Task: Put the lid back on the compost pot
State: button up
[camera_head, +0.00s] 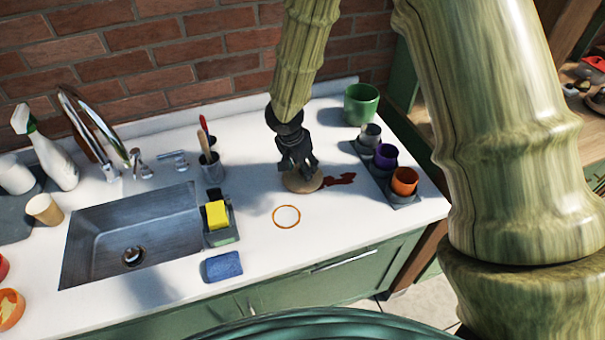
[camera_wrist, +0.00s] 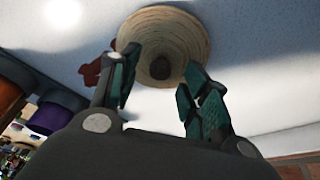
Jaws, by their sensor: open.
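The lid (camera_head: 302,187) is a round tan disc lying on the white counter. In the wrist view the lid (camera_wrist: 183,28) shows ring-like grooves and a dark brown knob (camera_wrist: 161,65) at its middle. My gripper (camera_head: 299,172) points down over the lid and partly hides it in the head view. In the wrist view my gripper (camera_wrist: 160,82) is open, with its fingers on either side of the knob; I cannot tell whether they touch it. A green pot (camera_head: 361,106), seemingly the compost pot, stands at the back right with its top uncovered.
A dark tray (camera_head: 402,199) with grey, purple and orange cups stands right of the lid. A red stain (camera_head: 341,180) lies beside the lid, an orange ring (camera_head: 287,217) in front. A sink (camera_head: 132,237), sponge holder and utensil cup are left. The brick wall is behind.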

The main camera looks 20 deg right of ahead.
jog(key=shift+x, duration=0.8)
jog(key=shift+c, duration=0.3)
grip_shut()
jog(key=shift+r, duration=0.2)
